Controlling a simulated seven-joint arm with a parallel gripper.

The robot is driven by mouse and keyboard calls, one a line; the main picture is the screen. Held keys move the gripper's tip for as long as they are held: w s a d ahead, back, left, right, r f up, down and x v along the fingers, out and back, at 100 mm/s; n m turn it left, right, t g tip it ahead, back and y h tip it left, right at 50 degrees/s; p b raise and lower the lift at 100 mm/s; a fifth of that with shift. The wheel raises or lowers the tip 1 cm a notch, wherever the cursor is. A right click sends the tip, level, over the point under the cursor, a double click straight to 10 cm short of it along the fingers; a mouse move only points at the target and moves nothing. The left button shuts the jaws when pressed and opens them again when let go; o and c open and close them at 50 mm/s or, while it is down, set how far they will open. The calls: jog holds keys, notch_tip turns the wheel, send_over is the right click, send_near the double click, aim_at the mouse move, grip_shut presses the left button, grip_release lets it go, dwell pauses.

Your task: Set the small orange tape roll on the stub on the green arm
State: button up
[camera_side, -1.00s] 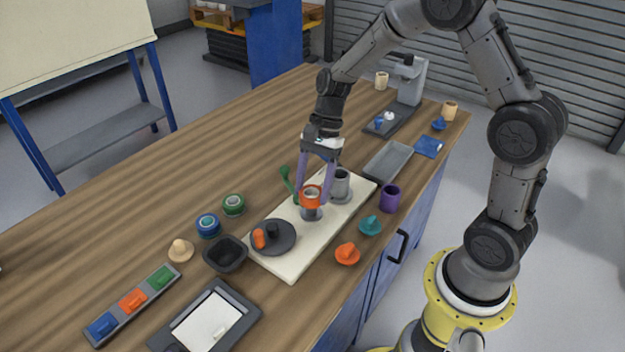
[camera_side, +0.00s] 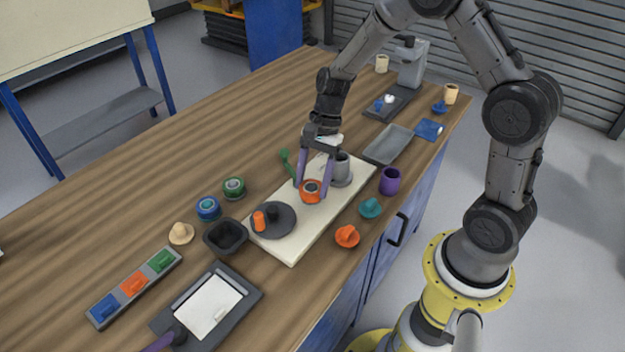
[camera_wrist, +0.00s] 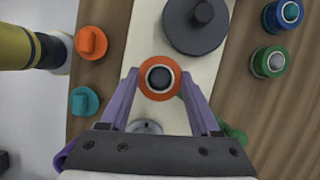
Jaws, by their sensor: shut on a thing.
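The small orange tape roll (camera_side: 311,190) has a pale inner ring and a dark centre. My gripper (camera_side: 314,192) is shut on it, one purple finger on each side, low over the cream board (camera_side: 291,250). The roll also shows between the fingertips in the wrist view (camera_wrist: 159,65). The grey piece beneath it is now covered, so I cannot tell whether the roll rests on it or is threaded over it. The green arm (camera_side: 289,165) stands just behind and left of the gripper; its lower end is partly hidden. I cannot make out its stub.
A grey cylinder (camera_side: 341,170) stands close behind the gripper on the board. Green (camera_side: 234,187) and blue (camera_side: 208,208) rolls sit left, beside a black bowl (camera_side: 226,238).

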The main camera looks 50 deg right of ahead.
jog(key=o, duration=1.4)
jog(key=v, duration=1.4)
jog(key=shift+a, duration=0.15)
